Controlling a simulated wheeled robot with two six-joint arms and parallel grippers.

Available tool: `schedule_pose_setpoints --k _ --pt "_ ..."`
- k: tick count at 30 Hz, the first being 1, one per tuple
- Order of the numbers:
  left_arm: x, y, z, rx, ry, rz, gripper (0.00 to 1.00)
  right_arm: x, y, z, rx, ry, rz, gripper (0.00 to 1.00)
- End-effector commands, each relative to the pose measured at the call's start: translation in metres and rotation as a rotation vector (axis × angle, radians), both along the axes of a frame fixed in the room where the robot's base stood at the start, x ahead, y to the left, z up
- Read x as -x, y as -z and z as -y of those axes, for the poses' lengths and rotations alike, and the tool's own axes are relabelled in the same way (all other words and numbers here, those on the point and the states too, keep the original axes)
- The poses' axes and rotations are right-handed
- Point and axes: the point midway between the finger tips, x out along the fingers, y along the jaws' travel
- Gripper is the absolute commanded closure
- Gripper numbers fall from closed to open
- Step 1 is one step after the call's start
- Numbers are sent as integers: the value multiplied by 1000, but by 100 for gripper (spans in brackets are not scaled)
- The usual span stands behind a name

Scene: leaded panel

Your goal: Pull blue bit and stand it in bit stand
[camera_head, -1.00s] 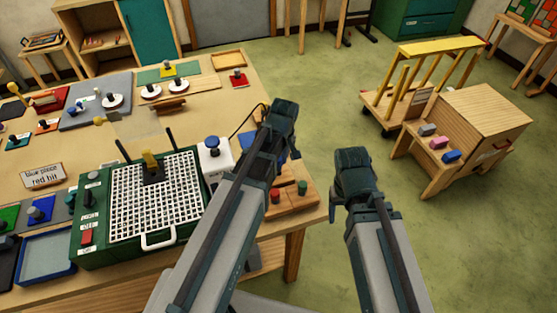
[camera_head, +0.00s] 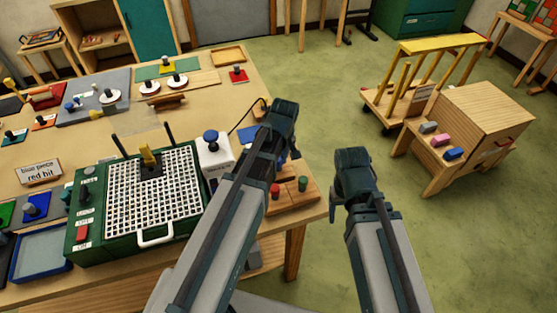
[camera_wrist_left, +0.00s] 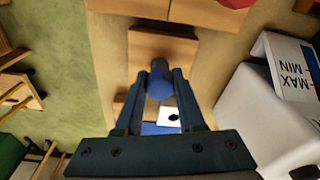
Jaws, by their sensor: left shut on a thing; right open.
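My left gripper (camera_head: 284,112) is above the right end of the workbench. In the left wrist view its fingers (camera_wrist_left: 158,88) are shut on the blue bit (camera_wrist_left: 159,80), a short blue cylinder. Behind the bit are wooden blocks (camera_wrist_left: 160,45); I cannot tell whether it touches them. A white square with a dark hole (camera_wrist_left: 168,117) shows between the fingers. In the head view a wooden block (camera_head: 312,196) holds a red bit (camera_head: 275,190) and a green bit (camera_head: 303,183); it may be the bit stand. My right gripper (camera_head: 352,160) is open and empty over the floor.
A white unit with a blue knob (camera_head: 211,143) stands close left of my left arm; its MAX/MIN face (camera_wrist_left: 293,65) shows in the wrist view. A green machine with a white grid (camera_head: 150,200) is further left. A wooden cart (camera_head: 480,110) stands on the floor at right.

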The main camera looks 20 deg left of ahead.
Motion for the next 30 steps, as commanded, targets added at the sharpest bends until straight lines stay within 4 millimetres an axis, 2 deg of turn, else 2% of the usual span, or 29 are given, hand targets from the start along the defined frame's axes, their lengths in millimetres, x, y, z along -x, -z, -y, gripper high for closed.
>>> schedule_pose_setpoints --k 1,2,7,20,26,30 --pt "0 2 0 0 0 0 100 0 2 0 0 0 0 33" --pt "0 1 0 0 0 0 58 0 1 0 0 0 0 33" --pt "0 1 0 0 0 0 28 0 1 0 0 0 0 33" --pt "0 -3 0 0 0 0 27 0 -3 0 0 1 0 33" --pt "1 -18 1 0 0 0 27 0 -18 0 0 1 0 33" --pt "3 -36 3 0 0 0 27 0 -36 0 0 0 0 33"
